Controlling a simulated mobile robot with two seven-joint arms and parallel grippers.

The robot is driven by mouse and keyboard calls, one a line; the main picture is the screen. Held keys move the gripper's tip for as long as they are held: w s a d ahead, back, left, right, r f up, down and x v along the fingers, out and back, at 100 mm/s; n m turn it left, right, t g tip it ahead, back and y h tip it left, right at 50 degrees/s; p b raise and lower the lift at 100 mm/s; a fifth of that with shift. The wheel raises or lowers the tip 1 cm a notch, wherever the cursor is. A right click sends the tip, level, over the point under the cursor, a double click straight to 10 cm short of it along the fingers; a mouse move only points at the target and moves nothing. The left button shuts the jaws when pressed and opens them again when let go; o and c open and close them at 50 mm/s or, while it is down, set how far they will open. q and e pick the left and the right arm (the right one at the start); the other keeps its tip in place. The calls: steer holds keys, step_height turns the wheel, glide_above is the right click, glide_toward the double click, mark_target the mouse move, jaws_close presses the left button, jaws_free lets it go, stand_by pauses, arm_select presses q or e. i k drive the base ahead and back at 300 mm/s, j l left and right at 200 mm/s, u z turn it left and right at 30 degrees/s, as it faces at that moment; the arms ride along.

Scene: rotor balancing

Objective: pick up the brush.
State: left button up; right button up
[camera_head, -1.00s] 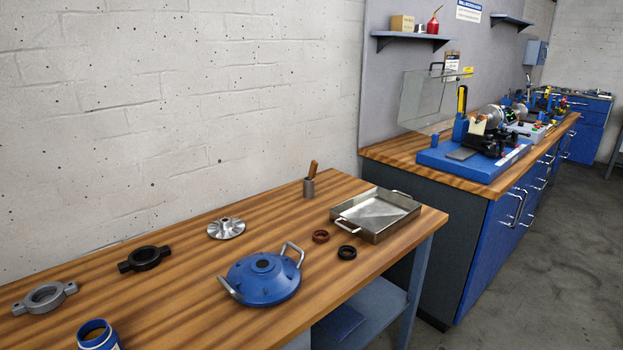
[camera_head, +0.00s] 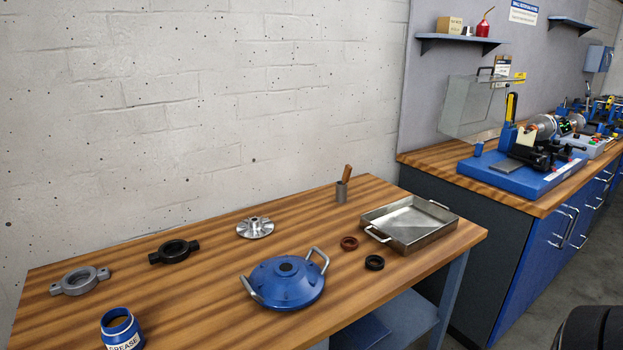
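The brush (camera_head: 348,172) stands upright in a small grey metal cup (camera_head: 341,192) at the back of the wooden bench, near the wall. Only its brown wooden handle shows above the cup; its lower end is hidden inside. Neither of my grippers can be seen in the head view. A dark rounded shape at the bottom right corner is cut off, and I cannot tell what it is.
A metal tray (camera_head: 451,215) stands right of the cup. A finned metal wheel (camera_head: 255,229), blue housing (camera_head: 283,284), two rings, clamps and a grease jar (camera_head: 121,330) are on the bench (camera_head: 190,290). Another bench with a blue machine (camera_head: 520,178) stands at right.

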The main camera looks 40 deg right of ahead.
mark_target(348, 169)
steer(key=k+l+u, duration=0.2)
steer(key=l, duration=0.25)
steer(key=l+u, duration=0.25)
steer(key=l, duration=0.2)
steer(key=k+l, duration=0.15)
steer(key=l, duration=0.2)
steer(key=k+l+u, duration=0.1)
steer(key=l, duration=0.25)
steer(key=k+l, duration=0.15)
steer(key=l, duration=0.2)
steer(key=k+l, duration=0.15)
steer(key=l, duration=0.2)
steer(key=k+l+u, duration=0.1)
steer(key=l, duration=0.2)
steer(key=k, duration=0.05)
